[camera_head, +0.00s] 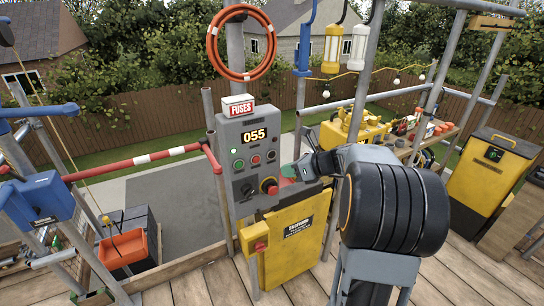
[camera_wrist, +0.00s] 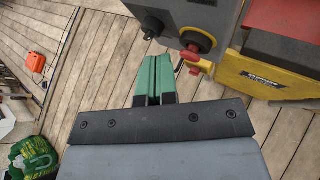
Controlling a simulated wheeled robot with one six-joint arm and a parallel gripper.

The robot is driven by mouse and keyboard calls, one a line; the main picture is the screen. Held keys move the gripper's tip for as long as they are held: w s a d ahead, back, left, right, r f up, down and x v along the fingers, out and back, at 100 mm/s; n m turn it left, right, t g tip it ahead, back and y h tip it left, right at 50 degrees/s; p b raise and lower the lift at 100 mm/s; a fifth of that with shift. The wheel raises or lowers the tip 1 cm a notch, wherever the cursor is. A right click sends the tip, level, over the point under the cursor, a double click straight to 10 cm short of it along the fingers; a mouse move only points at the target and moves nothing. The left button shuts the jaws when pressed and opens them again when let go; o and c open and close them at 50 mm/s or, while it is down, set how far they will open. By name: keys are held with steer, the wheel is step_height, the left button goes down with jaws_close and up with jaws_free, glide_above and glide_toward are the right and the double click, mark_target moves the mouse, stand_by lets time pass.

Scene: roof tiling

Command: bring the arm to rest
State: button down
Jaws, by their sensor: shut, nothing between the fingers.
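My gripper (camera_wrist: 153,78) shows in the wrist view with its green fingers together and nothing between them. It points over the plank deck (camera_wrist: 100,62), just left of the control box's red knob (camera_wrist: 197,42) and not visibly touching it. In the head view my dark arm reaches in from the lower right. Its gripper end (camera_head: 291,171) is beside the grey control box (camera_head: 249,150), close to the right of the knob (camera_head: 270,186). The fingers are small and partly hidden there.
A yellow cabinet (camera_head: 300,240) stands below. A red-and-white barrier (camera_head: 135,160) and an orange bin (camera_head: 122,250) are at left. A shelf of tools (camera_head: 430,135) and a yellow bin (camera_head: 488,175) are at right.

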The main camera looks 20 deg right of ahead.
steer(key=s+a+f+n+g+h, duration=0.25)
steer(key=s+f+n+g, duration=0.45)
steer(key=n, duration=0.6)
steer(key=s+a+r+n+t+h, duration=0.1)
steer(key=s+a+r+n+h, duration=0.1)
steer(key=s+n, duration=0.4)
steer(key=s+a+r+n+t+h, duration=0.1)
steer(key=s+a+r+n+h, duration=0.1)
steer(key=s+a+n+h, duration=0.2)
steer(key=s+a+n, duration=0.3)
steer(key=n, duration=0.3)
steer(key=shift+r+n+t, duration=0.25)
steer(key=shift+n+t, duration=0.05)
steer(key=shift+n, duration=0.1)
steer(key=shift+s, duration=0.1)
stand_by(1.9)
